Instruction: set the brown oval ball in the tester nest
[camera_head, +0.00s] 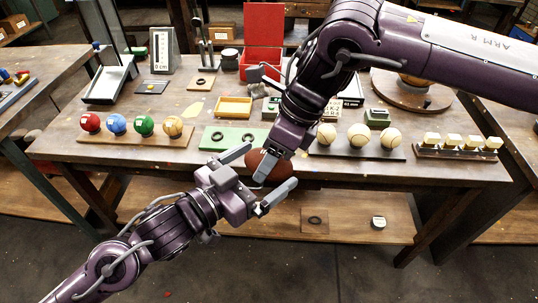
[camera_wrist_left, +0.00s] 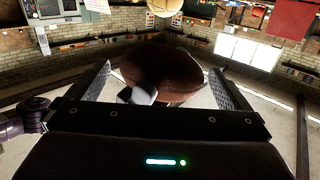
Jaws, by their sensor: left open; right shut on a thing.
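The brown oval ball (camera_head: 253,161) is held off the table's front edge by my right gripper (camera_head: 272,168), which is shut on it from above. My left gripper (camera_head: 268,172) is open, with one finger on each side of the ball. In the left wrist view the ball (camera_wrist_left: 170,68) lies between the two open fingers, with gaps showing beside it. A pale fingertip shows against its lower side. A green board (camera_head: 228,138) with two dark rings lies on the table behind; I cannot tell whether it is the tester nest.
Several coloured balls (camera_head: 144,124) stand on a wooden board at the left. Pale balls (camera_head: 359,134) stand on a dark rack at the right. A yellow tray (camera_head: 234,107) and an open red box (camera_head: 263,35) sit farther back. A lower shelf (camera_head: 350,218) runs underneath.

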